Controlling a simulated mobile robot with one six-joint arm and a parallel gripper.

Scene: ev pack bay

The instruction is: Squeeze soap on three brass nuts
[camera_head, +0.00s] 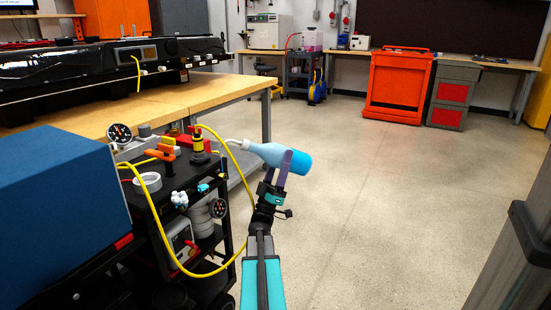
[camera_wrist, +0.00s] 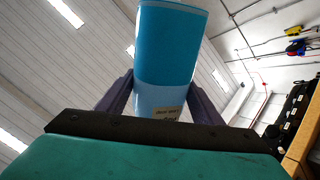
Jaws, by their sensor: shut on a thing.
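My gripper (camera_head: 286,167) is shut on a soap bottle (camera_head: 262,152), with purple fingers around its body. The bottle holds blue liquid and has a pale curved spout. It lies tilted nearly sideways, with the spout pointing left toward the fittings on a black cart (camera_head: 152,207). In the wrist view the bottle (camera_wrist: 172,50) stands between both fingers, its blue base end toward the top and a small label near the palm. On the cart top are a yellow-and-black fitting (camera_head: 198,143) and an orange-handled valve (camera_head: 162,151). I cannot clearly make out the brass nuts.
A yellow hose (camera_head: 166,228) loops around the cart's front. A blue box (camera_head: 62,205) stands at the left. A wooden workbench (camera_head: 180,95) bears a black battery pack (camera_head: 110,62) behind the cart. The floor to the right is clear, up to an orange cart (camera_head: 395,88).

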